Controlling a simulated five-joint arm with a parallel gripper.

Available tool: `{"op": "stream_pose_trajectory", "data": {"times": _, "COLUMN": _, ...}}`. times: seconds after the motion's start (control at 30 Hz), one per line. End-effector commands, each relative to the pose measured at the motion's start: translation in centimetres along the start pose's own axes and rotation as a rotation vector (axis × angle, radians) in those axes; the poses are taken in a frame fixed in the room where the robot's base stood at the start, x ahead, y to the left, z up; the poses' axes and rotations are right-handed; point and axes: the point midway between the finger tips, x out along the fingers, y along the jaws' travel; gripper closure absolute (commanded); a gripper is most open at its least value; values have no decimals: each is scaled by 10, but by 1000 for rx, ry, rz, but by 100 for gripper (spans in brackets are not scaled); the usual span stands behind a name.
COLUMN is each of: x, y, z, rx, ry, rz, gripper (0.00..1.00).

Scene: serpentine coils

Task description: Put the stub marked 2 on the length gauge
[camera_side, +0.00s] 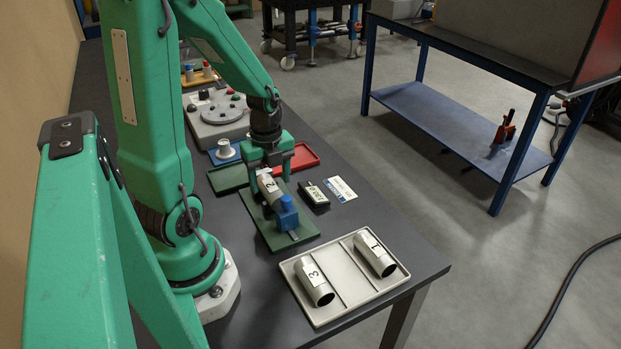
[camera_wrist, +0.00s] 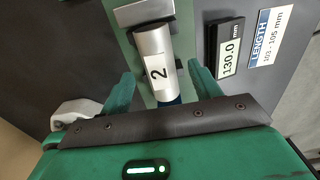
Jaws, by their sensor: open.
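The stub marked 2 (camera_side: 268,186), a light metal tube with a white label, lies on the green length gauge (camera_side: 260,222), in line with its blue block (camera_side: 287,213). In the wrist view the stub (camera_wrist: 156,72) has one end near a grey metal plate (camera_wrist: 144,12); its other end runs toward a blue part, mostly hidden by my gripper. My gripper (camera_side: 268,168) is open, with a finger on each side of the stub; in the wrist view gaps show between the stub and both fingers (camera_wrist: 160,79). The gauge's display (camera_wrist: 230,47) reads 130.0 mm.
A cream tray (camera_side: 342,272) at the front holds stubs marked 3 (camera_side: 314,281) and 1 (camera_side: 374,254). A card (camera_wrist: 271,37) reads LENGTH 103 - 105 mm. Green (camera_side: 229,180) and red (camera_side: 306,154) trays and a grey box with knobs (camera_side: 218,117) stand behind the gauge.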

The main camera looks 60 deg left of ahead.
Motion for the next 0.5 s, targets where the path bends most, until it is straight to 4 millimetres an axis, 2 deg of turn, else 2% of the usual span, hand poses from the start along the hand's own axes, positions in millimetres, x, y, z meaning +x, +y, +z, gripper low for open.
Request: {"op": "stream_pose_trajectory", "data": {"times": 0.5, "x": -54, "y": 0, "z": 0, "rx": 0, "ry": -1, "rz": -2, "gripper": 37}}
